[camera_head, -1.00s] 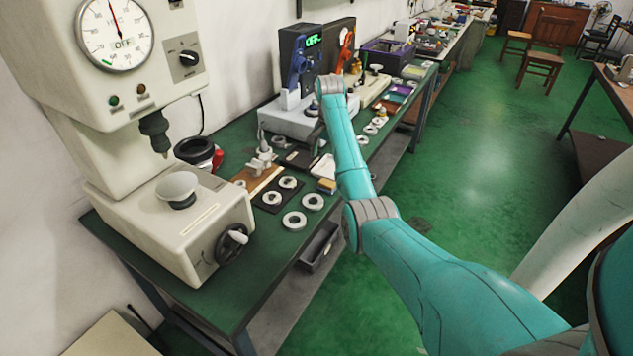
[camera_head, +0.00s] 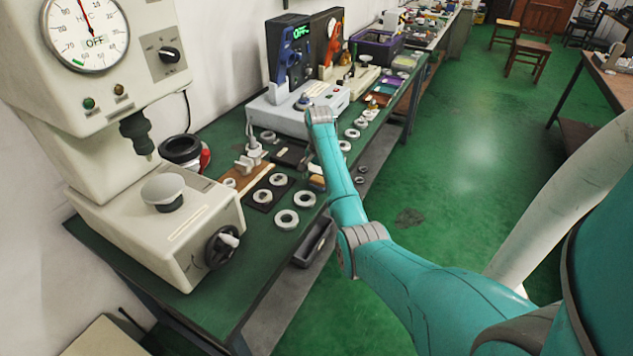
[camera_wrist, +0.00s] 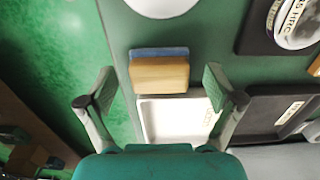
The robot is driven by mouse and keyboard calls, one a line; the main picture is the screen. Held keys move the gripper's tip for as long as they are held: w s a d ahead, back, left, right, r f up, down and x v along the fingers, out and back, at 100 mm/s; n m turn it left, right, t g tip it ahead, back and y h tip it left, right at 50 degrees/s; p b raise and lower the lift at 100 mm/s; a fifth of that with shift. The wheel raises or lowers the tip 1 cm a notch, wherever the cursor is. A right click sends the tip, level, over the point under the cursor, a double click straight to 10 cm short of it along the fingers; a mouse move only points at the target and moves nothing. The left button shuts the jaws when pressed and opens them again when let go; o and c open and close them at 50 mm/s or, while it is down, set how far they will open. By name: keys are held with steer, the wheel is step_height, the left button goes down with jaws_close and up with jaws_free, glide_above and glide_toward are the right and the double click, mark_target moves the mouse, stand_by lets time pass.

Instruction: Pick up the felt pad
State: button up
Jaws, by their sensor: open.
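The felt pad looks to be a tan block with a blue layer along one edge (camera_wrist: 160,73). It lies on the green bench top in the wrist view. In the head view a small tan piece of it (camera_head: 317,182) shows beside my arm, which covers the rest. My gripper (camera_wrist: 158,84) is open and empty. In the wrist view its two fingers stand apart, one on each side of the pad, with clear gaps. I cannot tell its height above the pad. In the head view my gripper is hidden behind my arm.
A white tray or card (camera_wrist: 178,120) lies right beside the pad, with a dark tray (camera_wrist: 262,108) next to it. White rings (camera_head: 287,219) lie nearby, some on a dark plate (camera_head: 253,202). A hardness tester (camera_head: 150,225) stands left. The bench edge is close by.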

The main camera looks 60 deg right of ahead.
steer(key=shift+f, duration=0.1)
steer(key=c, duration=1.3)
